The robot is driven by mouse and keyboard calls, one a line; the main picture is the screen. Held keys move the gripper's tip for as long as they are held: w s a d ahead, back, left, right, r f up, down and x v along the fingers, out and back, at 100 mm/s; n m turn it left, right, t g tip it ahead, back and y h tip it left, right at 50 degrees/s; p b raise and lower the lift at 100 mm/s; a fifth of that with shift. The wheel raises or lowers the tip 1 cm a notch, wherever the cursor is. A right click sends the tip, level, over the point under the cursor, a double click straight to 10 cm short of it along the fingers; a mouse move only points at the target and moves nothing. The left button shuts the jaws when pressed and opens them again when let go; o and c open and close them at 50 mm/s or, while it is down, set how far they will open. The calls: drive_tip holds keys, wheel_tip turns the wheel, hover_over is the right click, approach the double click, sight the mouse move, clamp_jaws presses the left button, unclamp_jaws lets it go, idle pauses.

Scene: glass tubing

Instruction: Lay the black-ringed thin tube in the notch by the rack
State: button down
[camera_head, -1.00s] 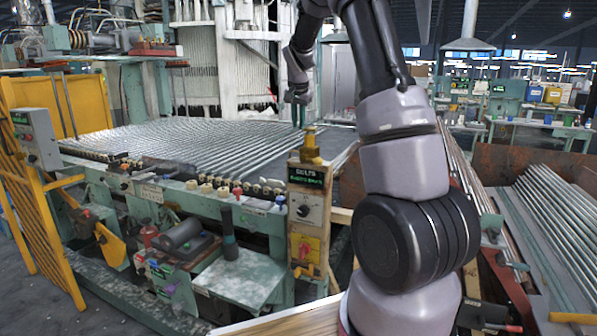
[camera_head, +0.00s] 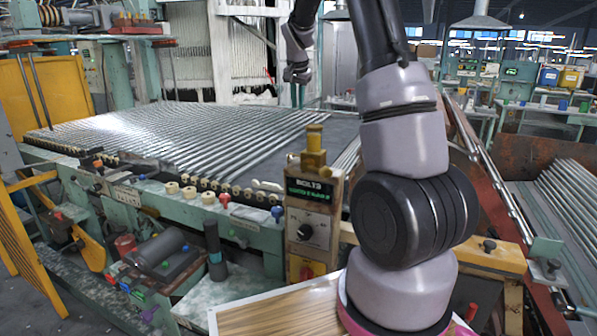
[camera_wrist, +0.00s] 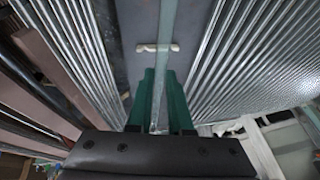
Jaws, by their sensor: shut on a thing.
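My gripper (camera_head: 300,98) hangs at the far side of the roller bed, small in the head view. In the wrist view its green fingers (camera_wrist: 162,92) are shut on a thin pale glass tube (camera_wrist: 172,22), which runs up and away between them. I cannot make out a black ring on it. A small white piece (camera_wrist: 148,48) lies across or behind the tube, just beyond the fingertips. The notch cannot be told apart in either view. The bed with rows of shiny tubes (camera_head: 170,135) fills the middle left.
A control post (camera_head: 311,205) with a brass top stands at the bed's front edge. A dark bare strip (camera_head: 325,135) lies right of the rows. More tubes (camera_head: 572,195) lie at the far right. My arm hides part of the right side.

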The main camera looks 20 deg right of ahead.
drive_tip(key=shift+w+d, duration=0.1)
drive_tip(key=shift+w, duration=0.2)
drive_tip(key=shift+f, duration=0.55)
drive_tip(key=shift+s+f, duration=0.1)
drive_tip(key=shift+f, duration=0.25)
wheel_tip(320, 180, down, 22)
drive_tip(key=shift+f, duration=0.1)
drive_tip(key=shift+f, duration=0.3)
drive_tip(key=c, duration=0.8)
unclamp_jaws()
drive_tip(key=shift+c, duration=0.2)
drive_tip(key=shift+r, duration=0.1)
